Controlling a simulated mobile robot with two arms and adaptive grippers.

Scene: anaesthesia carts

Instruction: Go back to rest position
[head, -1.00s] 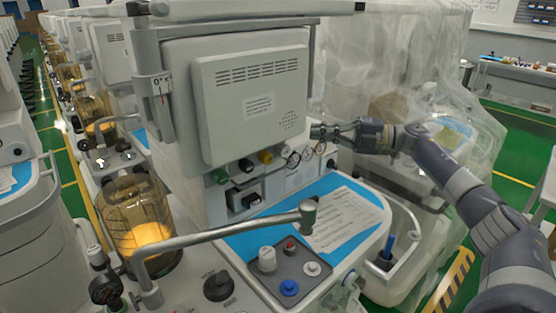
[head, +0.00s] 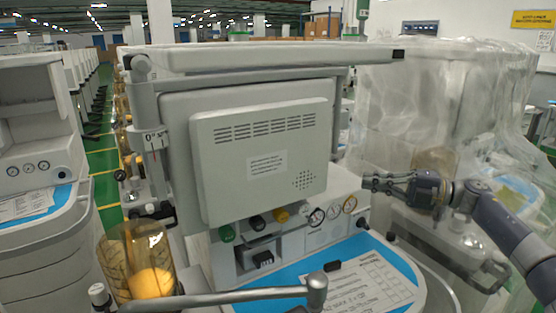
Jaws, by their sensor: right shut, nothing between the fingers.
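My right gripper (head: 374,182) is in the head view, right of the middle, with its arm coming in from the right. Its fingers are shut and empty, pointing left. It appears in front of or beside the right edge of the anaesthesia cart (head: 345,213), near the row of gauges; whether it touches the cart cannot be told. My left gripper is not in view.
The cart has a large grey panel (head: 262,160), a metal arm (head: 225,298) across its front and a blue work surface with a printed sheet (head: 365,285). An amber canister (head: 138,262) stands at left. A plastic-wrapped cart (head: 480,110) stands right. Green aisle floor (head: 106,185) shows at left.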

